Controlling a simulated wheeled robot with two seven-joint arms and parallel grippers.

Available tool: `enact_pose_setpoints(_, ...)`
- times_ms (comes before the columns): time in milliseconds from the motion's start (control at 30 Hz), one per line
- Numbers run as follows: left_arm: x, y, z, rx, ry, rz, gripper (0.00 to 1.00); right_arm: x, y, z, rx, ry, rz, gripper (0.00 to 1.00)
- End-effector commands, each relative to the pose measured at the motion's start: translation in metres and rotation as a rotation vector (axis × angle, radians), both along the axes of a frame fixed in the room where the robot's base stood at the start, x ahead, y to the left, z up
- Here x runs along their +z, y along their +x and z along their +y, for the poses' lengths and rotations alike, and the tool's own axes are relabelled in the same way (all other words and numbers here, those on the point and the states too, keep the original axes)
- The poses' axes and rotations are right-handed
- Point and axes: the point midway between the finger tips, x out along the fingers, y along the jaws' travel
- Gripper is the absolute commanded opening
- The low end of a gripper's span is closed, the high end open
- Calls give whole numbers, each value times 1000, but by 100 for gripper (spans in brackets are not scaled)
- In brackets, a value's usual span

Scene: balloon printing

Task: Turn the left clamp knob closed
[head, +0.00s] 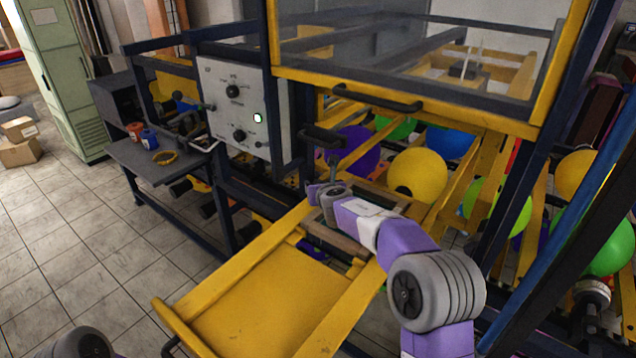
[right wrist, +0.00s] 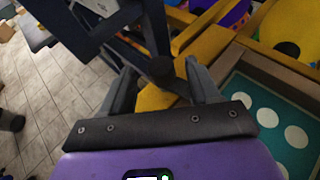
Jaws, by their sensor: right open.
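The dark clamp knob (right wrist: 162,70) shows between my right gripper's two fingertips in the right wrist view. My right gripper (right wrist: 160,80) is open, with one grey finger on each side of it; I cannot tell whether either finger touches it. My right arm and wrist hide part of the clamp area and the fingers there. My left gripper is not in view.
The framed screen (right wrist: 247,82) with pale circles lies right of the gripper. The yellow platen (head: 270,310) is bare in front. A white control panel (head: 240,110) stands left, above a dark side table (head: 140,160). Balloons, including a yellow one (head: 420,172), lie behind.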

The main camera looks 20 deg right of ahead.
Motion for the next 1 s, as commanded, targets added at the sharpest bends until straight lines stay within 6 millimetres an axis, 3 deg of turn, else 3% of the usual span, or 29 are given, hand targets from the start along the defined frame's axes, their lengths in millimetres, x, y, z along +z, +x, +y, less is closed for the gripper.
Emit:
enact_pose_setpoints(300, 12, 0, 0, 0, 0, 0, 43, -12, 29, -2, -1, 0, 1, 61)
enact_pose_setpoints(667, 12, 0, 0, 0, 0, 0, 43, -14, 32, -2, -1, 0, -1, 60)
enact_pose_setpoints(1000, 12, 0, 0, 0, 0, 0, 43, -13, 32, -2, -1, 0, -1, 10)
